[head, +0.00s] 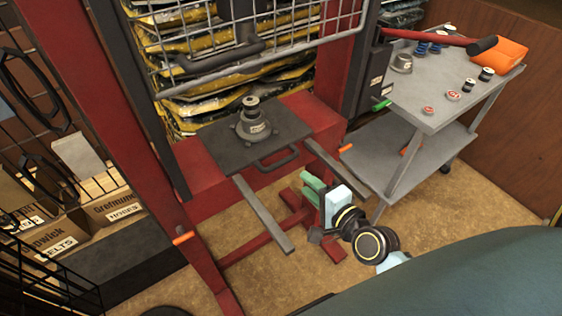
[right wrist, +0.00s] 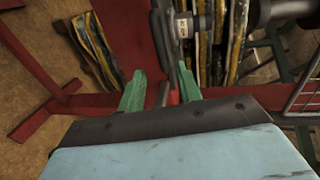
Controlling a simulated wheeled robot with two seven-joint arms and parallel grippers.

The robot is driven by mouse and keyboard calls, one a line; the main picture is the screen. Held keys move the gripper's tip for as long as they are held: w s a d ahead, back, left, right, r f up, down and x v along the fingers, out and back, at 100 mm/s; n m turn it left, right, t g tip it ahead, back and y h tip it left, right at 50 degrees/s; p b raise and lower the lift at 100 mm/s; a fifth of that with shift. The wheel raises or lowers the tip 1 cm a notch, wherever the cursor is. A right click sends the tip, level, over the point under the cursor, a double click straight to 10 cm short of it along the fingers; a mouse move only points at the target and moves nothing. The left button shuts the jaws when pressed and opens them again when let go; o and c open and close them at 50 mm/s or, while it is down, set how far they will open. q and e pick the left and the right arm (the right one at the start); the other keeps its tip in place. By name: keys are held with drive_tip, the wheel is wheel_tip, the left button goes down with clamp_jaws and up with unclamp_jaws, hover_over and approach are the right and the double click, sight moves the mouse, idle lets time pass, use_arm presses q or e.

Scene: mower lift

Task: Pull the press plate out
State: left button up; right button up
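The press plate (head: 205,153) is a dark flat plate on the red press frame, with a bar handle (head: 277,160) on its front edge. A grey flanged hub with a black-topped post (head: 252,122) stands on it. Two grey rails (head: 262,215) stick out in front. My right gripper (head: 311,186), with green fingers, is below and right of the handle, apart from it. In the right wrist view its fingers (right wrist: 161,88) are spread and empty; the plate's dark edge and the hub (right wrist: 183,27) show beyond them. My left gripper is not in view.
A grey cart (head: 440,95) with small parts and a red-handled hammer stands at the right. A wire guard (head: 250,45) hangs above the plate. Boxes (head: 120,205) and a rack stand at the left.

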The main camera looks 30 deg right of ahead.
sight(283, 164)
drive_tip(key=x, duration=1.2)
drive_tip(key=shift+w+b, duration=0.15)
drive_tip(key=shift+b, duration=0.25)
drive_tip(key=shift+f, duration=0.1)
clamp_jaws()
